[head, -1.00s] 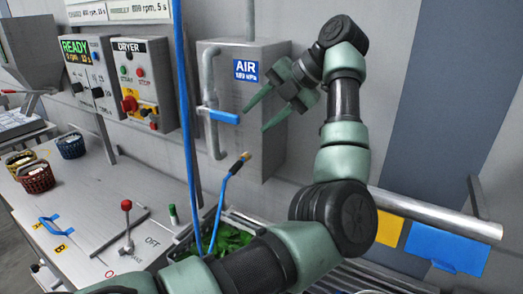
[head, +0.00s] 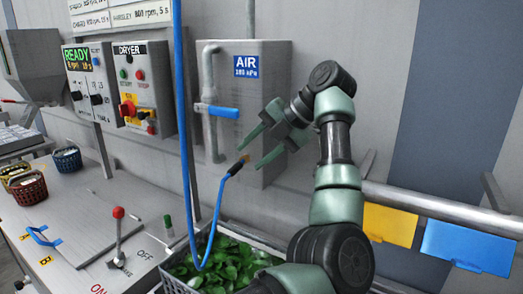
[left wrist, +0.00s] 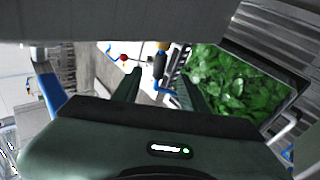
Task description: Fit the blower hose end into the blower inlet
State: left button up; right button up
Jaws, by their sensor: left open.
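The blue hose hangs from above in the head view and curls up to a black end piece (head: 236,169) with a brass tip. My left gripper (head: 249,157) is open, its two green fingers on either side of the hose end in the picture. The left wrist view shows the black hose end (left wrist: 160,66) between the open fingers (left wrist: 157,80), not gripped; contact cannot be told. I cannot make out a blower inlet for certain. A grey AIR box (head: 262,95) with a pipe and blue valve handle (head: 222,112) is behind. My right gripper is not in view.
A crate of green leaves (head: 175,285) stands below the hose; it also shows in the left wrist view (left wrist: 296,92). A red-knobbed lever (head: 118,213) and small baskets (head: 28,188) are on the left counter. The DRYER panel (head: 140,88) is on the wall.

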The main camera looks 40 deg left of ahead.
aim_at(229, 172)
pick_arm(q)
jog(key=shift+p+x, duration=0.35)
jog(key=shift+x, duration=2.4)
grip_shut()
jog(key=shift+s, duration=0.15)
jog(key=shift+s+d+b, duration=0.1)
jog(key=shift+s+b, duration=0.5)
jog(key=shift+s, duration=0.4)
jog(key=shift+s+d+b, duration=0.15)
jog(key=shift+s+b, duration=0.3)
jog(key=shift+s, duration=0.7)
jog(key=shift+s, duration=0.15)
jog(key=shift+r, duration=0.2)
